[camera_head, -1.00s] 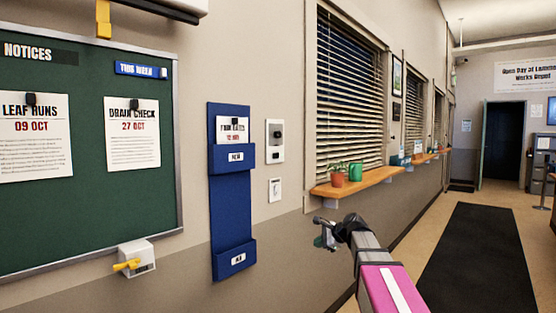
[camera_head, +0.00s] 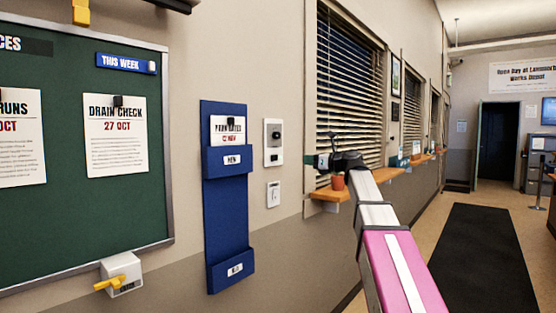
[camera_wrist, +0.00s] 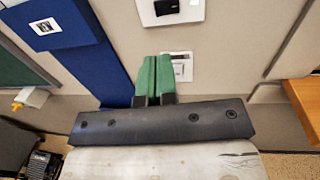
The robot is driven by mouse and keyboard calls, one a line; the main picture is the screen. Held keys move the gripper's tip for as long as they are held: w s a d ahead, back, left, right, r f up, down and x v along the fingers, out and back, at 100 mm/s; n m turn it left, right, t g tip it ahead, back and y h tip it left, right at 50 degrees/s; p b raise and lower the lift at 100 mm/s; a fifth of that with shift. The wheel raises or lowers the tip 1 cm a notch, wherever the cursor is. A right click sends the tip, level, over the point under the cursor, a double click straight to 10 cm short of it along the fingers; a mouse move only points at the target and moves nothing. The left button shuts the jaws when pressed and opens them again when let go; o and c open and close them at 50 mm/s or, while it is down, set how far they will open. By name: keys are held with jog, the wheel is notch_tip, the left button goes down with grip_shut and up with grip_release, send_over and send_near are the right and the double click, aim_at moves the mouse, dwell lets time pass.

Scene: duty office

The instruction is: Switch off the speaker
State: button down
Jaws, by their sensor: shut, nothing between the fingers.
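No thing in view is plainly marked as a speaker. A white wall plate with a black knob (camera_head: 273,142) is right of the blue notice rack; its lower part and black piece show at the top of the wrist view (camera_wrist: 172,10). A smaller white wall plate (camera_head: 273,194) is below it; in the wrist view it (camera_wrist: 188,66) is partly hidden behind my fingers. My gripper (camera_head: 311,160) is right of both plates in the head view. Its green fingers (camera_wrist: 171,58) are shut and empty. I cannot tell whether they touch the wall.
The blue rack (camera_head: 228,240) and green noticeboard (camera_head: 80,215) are at left. A white box with a yellow lever (camera_head: 122,275) is below the board. A wooden sill (camera_head: 330,195) with a terracotta pot (camera_head: 338,183) is near my arm. The dark floor mat (camera_head: 480,260) is clear.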

aim_at(274, 158)
jog(key=shift+a, duration=0.1)
jog(key=x, duration=1.3)
jog(key=shift+w+a, duration=0.25)
jog(key=shift+a, duration=0.05)
jog(key=shift+a, duration=0.15)
